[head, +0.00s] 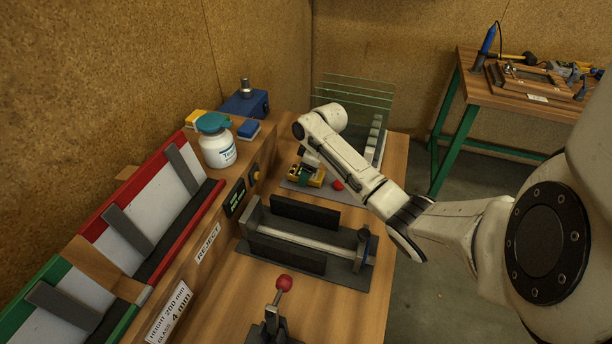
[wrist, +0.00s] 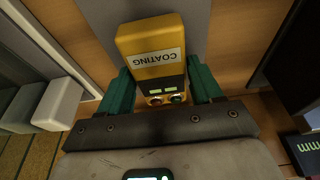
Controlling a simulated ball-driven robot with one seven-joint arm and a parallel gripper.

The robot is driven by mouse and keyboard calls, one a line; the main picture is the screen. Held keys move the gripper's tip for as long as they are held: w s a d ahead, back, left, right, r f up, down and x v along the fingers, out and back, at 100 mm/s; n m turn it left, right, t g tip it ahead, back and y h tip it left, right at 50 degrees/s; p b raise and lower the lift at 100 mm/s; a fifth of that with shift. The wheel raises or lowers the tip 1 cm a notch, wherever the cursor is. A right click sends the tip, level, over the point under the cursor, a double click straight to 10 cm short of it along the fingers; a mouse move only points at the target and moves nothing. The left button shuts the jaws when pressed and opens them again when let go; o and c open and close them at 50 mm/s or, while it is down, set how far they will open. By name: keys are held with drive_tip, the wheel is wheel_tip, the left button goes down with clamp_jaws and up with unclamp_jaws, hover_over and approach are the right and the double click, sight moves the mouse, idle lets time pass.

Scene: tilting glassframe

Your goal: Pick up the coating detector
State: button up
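The coating detector is a yellow box with a dark band, small knobs and a "COATING" label, seen in the wrist view (wrist: 152,45). In the head view the detector (head: 296,172) is at the far end of the bench, on a grey mat. My gripper (wrist: 160,66) has its two green fingers on either side of the detector's lower part. The fingers lie very close to its sides; whether they touch is unclear. In the head view my gripper (head: 306,172) reaches down over the detector, partly hidden by my arm.
Glass sheets (head: 360,95) stand in a rack behind. A dark clamp fixture (head: 300,240) and a red-knobbed lever (head: 284,283) are nearer. A raised shelf on the left holds a white bottle (head: 218,150). A second table (head: 530,100) stands right.

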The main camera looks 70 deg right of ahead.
drive_tip(key=c, duration=0.7)
drive_tip(key=shift+r, duration=0.1)
